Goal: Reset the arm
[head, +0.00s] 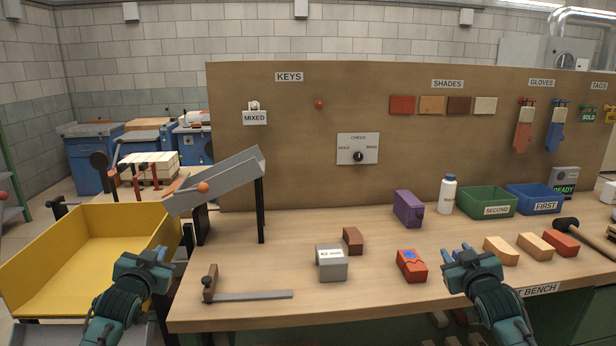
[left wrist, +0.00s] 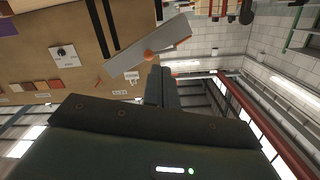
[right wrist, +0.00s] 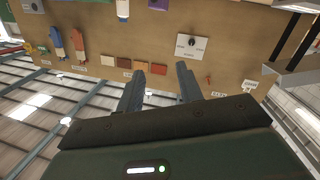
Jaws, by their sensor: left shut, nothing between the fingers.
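My left gripper (head: 155,257) is over the right side of the yellow bin, at the left end of the bench. In the left wrist view its fingers (left wrist: 161,88) are together with nothing between them. My right gripper (head: 462,254) is above the front part of the bench, right of the red brick with a blue mark (head: 411,265). In the right wrist view its fingers (right wrist: 160,85) stand apart with nothing between them. Neither gripper touches a brick.
The bench (head: 370,295) holds a grey block (head: 331,268), a brown brick (head: 352,240), a purple block (head: 407,208), several bricks at right, a green bin (head: 484,198) and a blue bin (head: 535,193). A grey chute (head: 225,180) stands beside the yellow bin (head: 45,237). A board (head: 300,120) rises behind.

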